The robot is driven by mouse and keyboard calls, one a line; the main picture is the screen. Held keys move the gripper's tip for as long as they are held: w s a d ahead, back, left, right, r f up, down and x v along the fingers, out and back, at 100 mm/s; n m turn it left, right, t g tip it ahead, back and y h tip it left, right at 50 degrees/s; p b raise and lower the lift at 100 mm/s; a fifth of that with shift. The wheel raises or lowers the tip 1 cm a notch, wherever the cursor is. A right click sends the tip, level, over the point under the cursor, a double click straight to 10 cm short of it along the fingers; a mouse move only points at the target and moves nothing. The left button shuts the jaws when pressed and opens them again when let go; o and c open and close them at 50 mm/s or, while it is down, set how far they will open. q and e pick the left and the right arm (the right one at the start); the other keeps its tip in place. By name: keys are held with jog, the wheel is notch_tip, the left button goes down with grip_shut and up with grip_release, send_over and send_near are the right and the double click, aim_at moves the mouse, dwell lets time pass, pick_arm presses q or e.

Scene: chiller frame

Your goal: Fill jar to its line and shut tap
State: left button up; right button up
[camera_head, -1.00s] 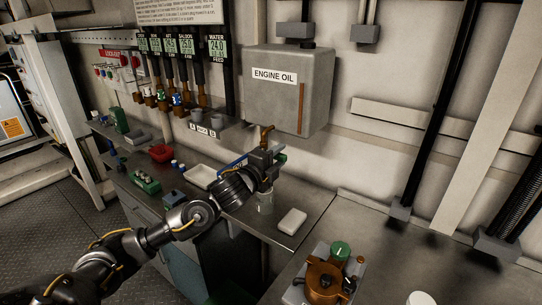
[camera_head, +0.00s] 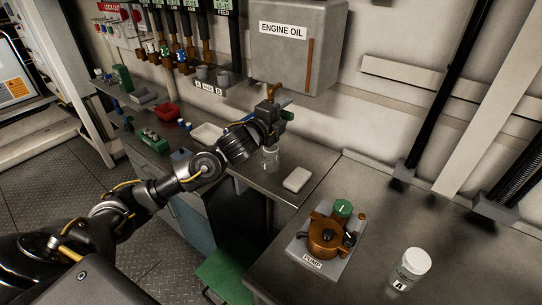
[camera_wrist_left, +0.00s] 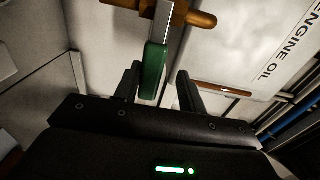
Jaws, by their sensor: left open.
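A grey tank labelled ENGINE OIL (camera_head: 290,60) hangs on the wall, with a brown tap (camera_head: 274,91) below it. A clear jar (camera_head: 271,158) stands on the bench below the tap; its line and fill level are too small to read. My left gripper (camera_head: 274,117) is at the tap, above the jar. In the left wrist view the green tap handle (camera_wrist_left: 153,70) lies between the open fingers (camera_wrist_left: 160,76), close to the left finger, with a gap to the right one. The handle partly shows in the head view (camera_head: 288,115). My right gripper is out of view.
A white block (camera_head: 297,179) lies right of the jar. A brown pump (camera_head: 325,237) and a white-lidded jar marked A (camera_head: 410,270) stand on the nearer bench. A white tray (camera_head: 207,133) and a red bowl (camera_head: 167,110) sit further left. A green stool (camera_head: 228,270) is below.

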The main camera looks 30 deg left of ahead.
pick_arm(q)
jog(key=shift+r+p, duration=1.8)
jog(key=shift+r, duration=0.45)
notch_tip(320, 180, down, 7)
jog(key=b, duration=0.6)
jog(key=shift+r, duration=0.45)
jog(key=shift+r+p, duration=2.2)
jog(key=shift+f+b, duration=2.4)
jog(key=shift+f, duration=0.25)
jog(key=shift+r, duration=0.2)
jog(key=shift+r+p, duration=0.2)
jog(key=shift+p, duration=0.15)
